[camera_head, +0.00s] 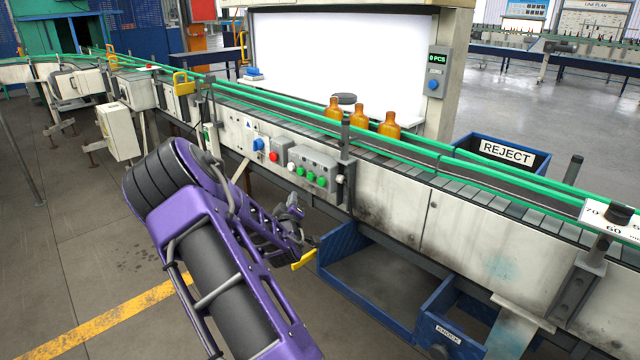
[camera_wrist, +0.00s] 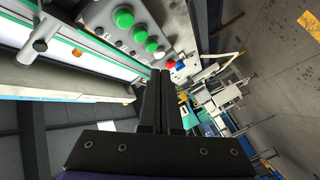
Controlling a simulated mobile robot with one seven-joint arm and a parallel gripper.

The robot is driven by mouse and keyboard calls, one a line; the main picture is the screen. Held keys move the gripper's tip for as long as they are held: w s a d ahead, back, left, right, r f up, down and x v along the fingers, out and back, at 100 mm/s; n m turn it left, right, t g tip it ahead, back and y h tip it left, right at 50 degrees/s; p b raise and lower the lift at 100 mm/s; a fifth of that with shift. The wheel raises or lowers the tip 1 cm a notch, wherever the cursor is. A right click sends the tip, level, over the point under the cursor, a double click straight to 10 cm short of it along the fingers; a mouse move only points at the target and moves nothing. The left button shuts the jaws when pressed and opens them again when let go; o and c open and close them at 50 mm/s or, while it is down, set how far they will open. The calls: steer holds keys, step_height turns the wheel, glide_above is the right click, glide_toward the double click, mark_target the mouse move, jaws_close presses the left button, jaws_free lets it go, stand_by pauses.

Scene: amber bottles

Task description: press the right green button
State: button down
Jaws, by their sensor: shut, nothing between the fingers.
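A grey control box (camera_head: 315,160) on the conveyor's side carries a row of three green buttons. The right green button (camera_head: 321,182) is the one farthest from the red and blue buttons. In the wrist view it is the large green button (camera_wrist: 124,18) at the upper left, beside the middle (camera_wrist: 140,33) and left (camera_wrist: 152,45) green ones. My gripper (camera_wrist: 161,74) is shut and empty, its fingertips below the row in that picture and apart from the right green button. In the head view my purple arm reaches below the box; the fingertips are hard to make out.
A red button (camera_head: 274,156) and a blue button (camera_head: 258,144) sit left of the box. Amber bottles (camera_head: 358,113) stand on the conveyor with green rails (camera_head: 470,160). A dark post (camera_head: 346,165) stands beside the box; a blue bin (camera_head: 360,285) lies below.

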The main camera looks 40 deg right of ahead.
mark_target(322, 182)
steer(key=d, duration=0.7)
steer(key=shift+w+d+b, duration=0.3)
steer(key=shift+d+b, duration=0.05)
stand_by(1.7)
steer(key=shift+d+b, duration=0.4)
steer(key=shift+b, duration=0.05)
steer(key=shift+d+b, duration=0.35)
steer(key=shift+d, duration=0.1)
stand_by(0.5)
steer(key=shift+a, duration=0.85)
